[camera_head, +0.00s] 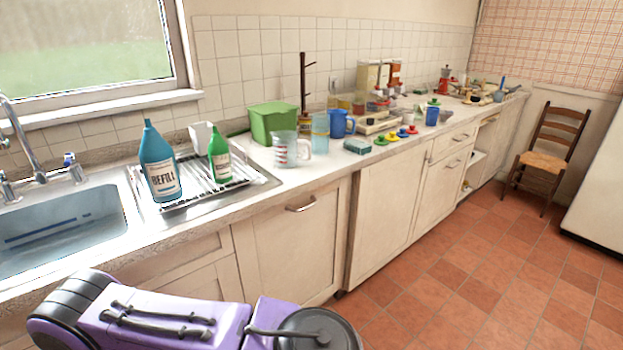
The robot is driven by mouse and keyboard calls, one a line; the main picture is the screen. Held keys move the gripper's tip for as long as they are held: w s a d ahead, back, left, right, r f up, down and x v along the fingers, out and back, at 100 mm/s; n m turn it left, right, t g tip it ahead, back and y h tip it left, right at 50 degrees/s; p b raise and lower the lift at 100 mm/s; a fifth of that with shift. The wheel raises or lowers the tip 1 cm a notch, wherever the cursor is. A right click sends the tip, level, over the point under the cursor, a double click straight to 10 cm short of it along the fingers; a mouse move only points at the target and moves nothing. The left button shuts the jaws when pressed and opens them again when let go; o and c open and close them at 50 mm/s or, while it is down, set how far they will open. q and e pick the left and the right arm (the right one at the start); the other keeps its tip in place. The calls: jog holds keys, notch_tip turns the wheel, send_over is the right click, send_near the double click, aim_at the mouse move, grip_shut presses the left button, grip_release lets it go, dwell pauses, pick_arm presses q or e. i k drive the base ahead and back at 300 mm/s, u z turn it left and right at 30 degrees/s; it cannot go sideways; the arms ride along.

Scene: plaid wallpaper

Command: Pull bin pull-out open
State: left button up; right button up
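A cream cabinet front (293,248) with a metal bar handle (301,204) near its top edge stands below the counter, right of the sink. It looks like the bin pull-out and appears shut, with its top close under the counter. Its lower part is partly hidden behind my purple arm links (165,318), which cross the bottom of the view. No fingertips of either gripper show in the head view, and nothing of mine is seen touching the handle.
The sink (60,232) is at left, beside a drainer with a blue bottle (159,165) and a green bottle (219,156). A jug (290,149) stands on the counter above the front. The tiled floor (450,285) to the right is clear. A chair (545,165) stands far back.

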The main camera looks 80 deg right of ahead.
aim_at(293, 250)
jog(key=z, duration=2.9)
jog(key=k, duration=0.4)
jog(key=z, duration=1.3)
jog(key=i, duration=0.9)
jog(key=u, duration=0.6)
